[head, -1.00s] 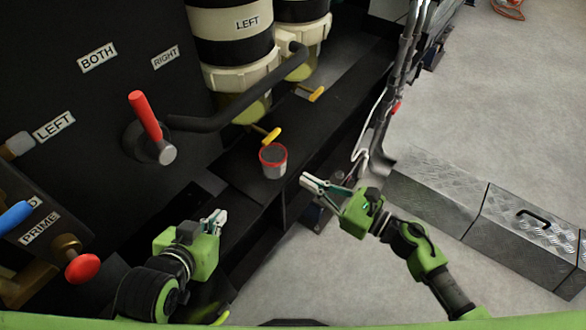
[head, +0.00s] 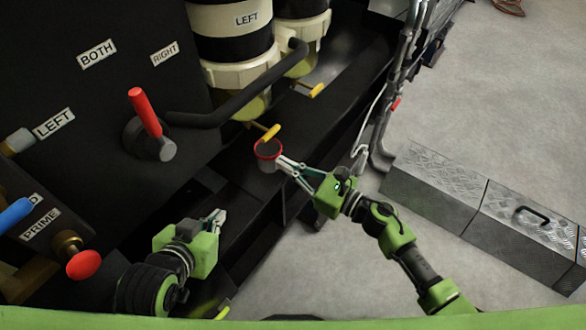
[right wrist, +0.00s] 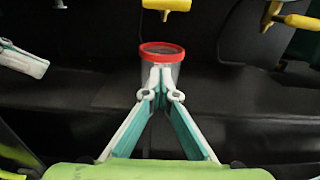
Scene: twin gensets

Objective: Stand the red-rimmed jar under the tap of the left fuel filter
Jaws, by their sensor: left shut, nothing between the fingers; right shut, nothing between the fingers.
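The red-rimmed jar (head: 267,152) stands upright on the black ledge beneath the yellow tap (head: 268,134) of the filter labelled LEFT (head: 233,40). In the right wrist view the jar (right wrist: 162,52) is straight ahead, a little below and in front of a yellow tap (right wrist: 167,5). My right gripper (head: 279,163) is shut and empty, its fingertips at the jar's near side; it also shows in the right wrist view (right wrist: 161,72). The fingertips look to be touching the jar, not around it. My left gripper (head: 219,217) is shut and empty, low at the left, away from the jar.
A second filter with its own yellow tap (head: 316,90) stands behind. A black pipe (head: 235,103) and a red lever (head: 144,112) are left of the jar. Cables and conduits (head: 385,115) run at the right. A metal step (head: 435,196) lies on the floor.

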